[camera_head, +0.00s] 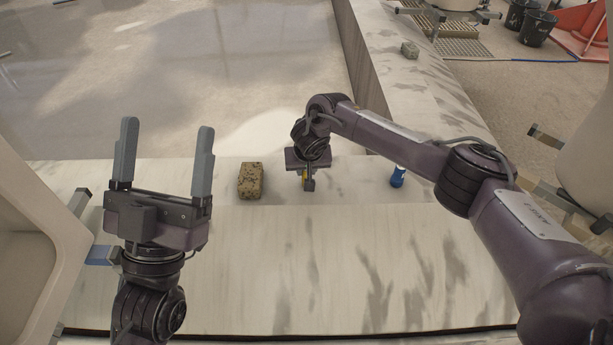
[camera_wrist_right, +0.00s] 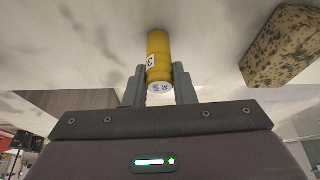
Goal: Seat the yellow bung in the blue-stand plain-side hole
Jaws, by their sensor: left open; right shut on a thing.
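The yellow bung (camera_wrist_right: 158,55) is a short cylinder with a printed label and a white end face. My right gripper (camera_wrist_right: 160,82) is shut on it, one finger on each side. In the head view my right gripper (camera_head: 307,184) points down over the pale counter, with a bit of yellow at its fingers. Whether the bung touches the counter I cannot tell. My left gripper (camera_head: 162,158) is open and empty, fingers pointing up the picture, at the left. A blue piece (camera_head: 100,255) shows on metal bars beside a pale basin at the left edge. No hole can be seen.
A speckled tan block (camera_head: 251,180) sits on the counter just left of my right gripper. A small blue cylinder (camera_head: 398,176) stands to the right, beside my right arm. Another speckled block (camera_head: 409,50) lies farther back. The counter's front middle (camera_head: 320,265) is clear.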

